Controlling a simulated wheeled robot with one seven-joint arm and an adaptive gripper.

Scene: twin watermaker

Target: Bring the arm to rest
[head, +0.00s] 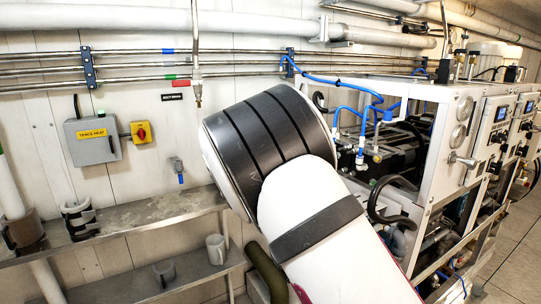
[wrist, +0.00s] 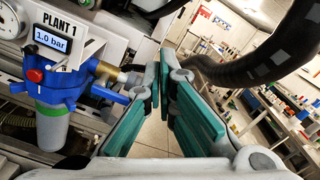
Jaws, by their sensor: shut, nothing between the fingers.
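My arm reaches up from the lower right in the head view, white with dark bands. It bends at a large joint in the middle of the picture. My gripper is hidden in the head view. In the wrist view my gripper (wrist: 165,65) shows grey fingers with teal pads, which come together towards the tips. It is shut and holds nothing. A blue filter housing (wrist: 65,88) with a red knob and a "PLANT 1" display reading 1.0 bar is to the left of the fingers.
In the head view a machine frame (head: 450,140) with hoses and gauges stands close on the right. A dark thick hose (wrist: 250,65) crosses the wrist view's upper right.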

